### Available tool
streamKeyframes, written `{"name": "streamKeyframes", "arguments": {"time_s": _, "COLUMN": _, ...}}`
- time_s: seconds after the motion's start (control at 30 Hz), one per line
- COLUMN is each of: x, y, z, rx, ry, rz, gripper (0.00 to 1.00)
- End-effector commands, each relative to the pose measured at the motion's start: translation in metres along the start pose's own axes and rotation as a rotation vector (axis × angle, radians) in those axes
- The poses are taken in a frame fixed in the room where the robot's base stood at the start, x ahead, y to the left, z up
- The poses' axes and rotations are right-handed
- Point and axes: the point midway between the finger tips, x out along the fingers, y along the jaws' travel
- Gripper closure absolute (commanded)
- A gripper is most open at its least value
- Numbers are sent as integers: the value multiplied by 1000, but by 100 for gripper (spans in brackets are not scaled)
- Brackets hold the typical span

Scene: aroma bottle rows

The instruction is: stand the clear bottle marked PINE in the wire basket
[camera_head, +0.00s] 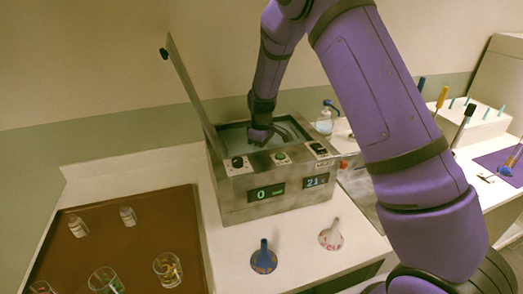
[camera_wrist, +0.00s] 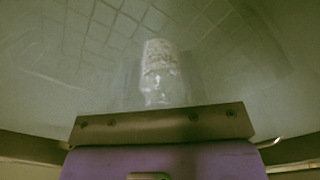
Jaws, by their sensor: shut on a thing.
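My gripper (camera_head: 260,134) reaches down into the open top of the metal bath (camera_head: 262,188). In the wrist view a clear bottle (camera_wrist: 160,75) with a pale label stands out from the gripper's palm, and the gripper is shut on it. The label's lettering is faint, and I cannot read it surely as PINE. Pale wire grid lines, seemingly the wire basket (camera_wrist: 105,22), show beyond the bottle. I cannot tell whether the bottle touches the basket. In the head view the bottle is hidden by my gripper and the bath wall.
The bath's lid (camera_head: 190,90) stands raised at its left. A brown tray (camera_head: 150,222) holds small bottles and glass beakers. A blue-necked flask (camera_head: 263,258) and a pink-and-white one (camera_head: 331,236) stand before the bath. A blue-capped bottle (camera_head: 325,120) stands behind it at right.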

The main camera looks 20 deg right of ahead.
Motion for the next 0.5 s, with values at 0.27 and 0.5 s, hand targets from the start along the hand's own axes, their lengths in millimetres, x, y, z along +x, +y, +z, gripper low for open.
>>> {"name": "streamKeyframes", "arguments": {"time_s": 0.27, "x": 2, "y": 0, "z": 0, "rx": 0, "ry": 1, "rz": 1, "gripper": 85}}
{"name": "streamKeyframes", "arguments": {"time_s": 0.5, "x": 4, "y": 0, "z": 0, "rx": 0, "ry": 1, "rz": 1, "gripper": 36}}
